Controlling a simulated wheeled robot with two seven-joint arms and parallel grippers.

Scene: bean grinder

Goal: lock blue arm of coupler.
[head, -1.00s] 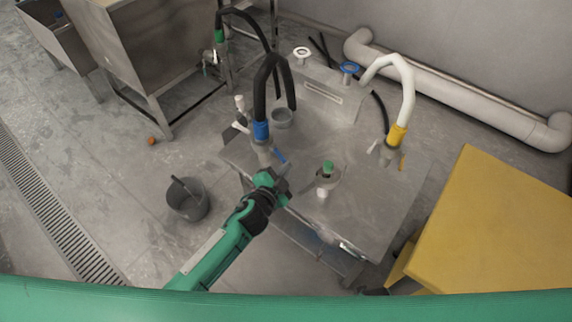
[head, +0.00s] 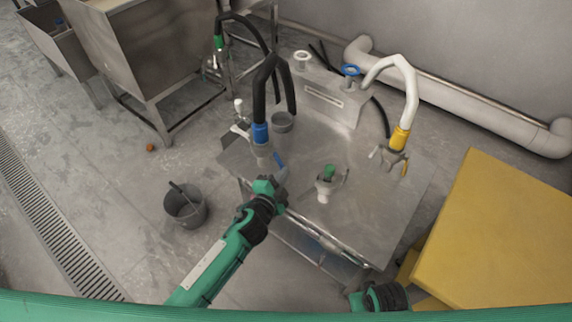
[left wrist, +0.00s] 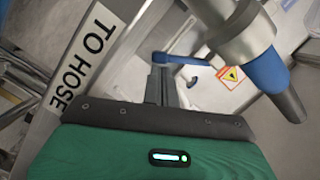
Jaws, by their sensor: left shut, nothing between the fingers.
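The coupler (head: 261,149) hangs at the lower end of the blue-collared black hose (head: 260,133), at the table's left side. A blue arm (head: 279,160) juts from its right side. In the left wrist view the grey coupler body (left wrist: 240,35) is at upper right. One blue arm (left wrist: 182,59) sticks out leftward behind my fingers; another blue arm (left wrist: 264,72), with a dark tip, slants down at right. My left gripper (head: 281,184) is shut and empty, just below the coupler; its fingers (left wrist: 161,85) appear close to the leftward arm; contact is unclear.
The metal table (head: 370,215) holds a green-topped fitting (head: 328,183) and a grey cup (head: 282,122). A yellow-collared white hose (head: 400,138) hangs at right. A bucket (head: 186,204) stands on the floor at left. A yellow box (head: 500,235) stands at right.

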